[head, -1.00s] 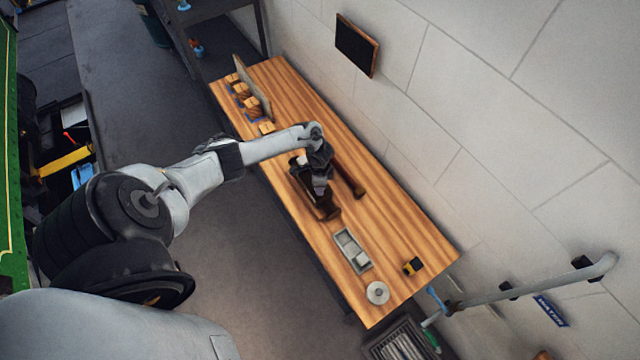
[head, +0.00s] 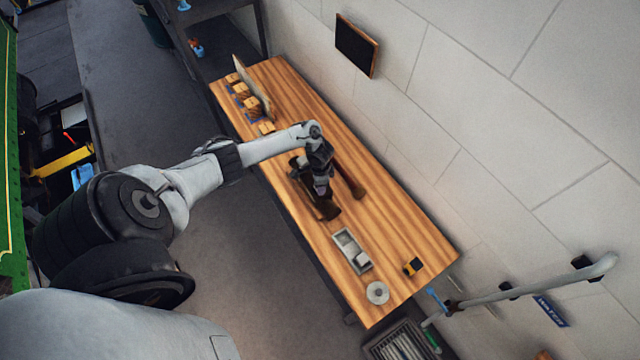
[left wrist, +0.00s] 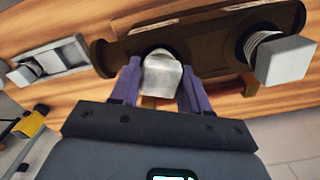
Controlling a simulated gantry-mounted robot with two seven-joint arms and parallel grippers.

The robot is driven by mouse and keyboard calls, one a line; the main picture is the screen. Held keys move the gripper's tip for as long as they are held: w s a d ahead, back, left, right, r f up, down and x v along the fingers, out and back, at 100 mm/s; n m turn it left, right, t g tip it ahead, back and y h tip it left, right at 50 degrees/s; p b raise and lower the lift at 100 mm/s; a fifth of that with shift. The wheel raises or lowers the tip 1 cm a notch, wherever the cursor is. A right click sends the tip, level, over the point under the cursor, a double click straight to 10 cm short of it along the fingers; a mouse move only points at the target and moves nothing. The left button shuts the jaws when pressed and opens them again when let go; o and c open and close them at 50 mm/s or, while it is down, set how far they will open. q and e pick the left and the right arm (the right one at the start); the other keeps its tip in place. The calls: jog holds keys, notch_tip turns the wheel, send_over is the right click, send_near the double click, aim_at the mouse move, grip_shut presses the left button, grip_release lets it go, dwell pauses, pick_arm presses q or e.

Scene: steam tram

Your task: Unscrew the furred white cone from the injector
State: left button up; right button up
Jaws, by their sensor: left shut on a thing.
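The dark brown injector (left wrist: 200,50) lies on the wooden bench, its body running across the left wrist view. In the head view its brown body (head: 330,211) is partly hidden under my left arm. The white cone (left wrist: 162,76) sits at an opening in the injector, between the purple fingers of my left gripper (left wrist: 160,72), which is shut on it. A grey-white block with a threaded neck (left wrist: 285,58) is at another opening to the right. In the head view my left gripper (head: 321,187) is over the injector. My right gripper is not visible.
A grey compartment tray (head: 351,250), a yellow-black item (head: 412,267) and a pale disc (head: 377,292) are on the near end of the bench (head: 400,225). Wooden blocks (head: 249,104) stand at the far end. A stone wall (head: 480,110) runs along the right side.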

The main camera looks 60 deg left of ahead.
pick_arm(q)
jog(key=shift+r, duration=3.55)
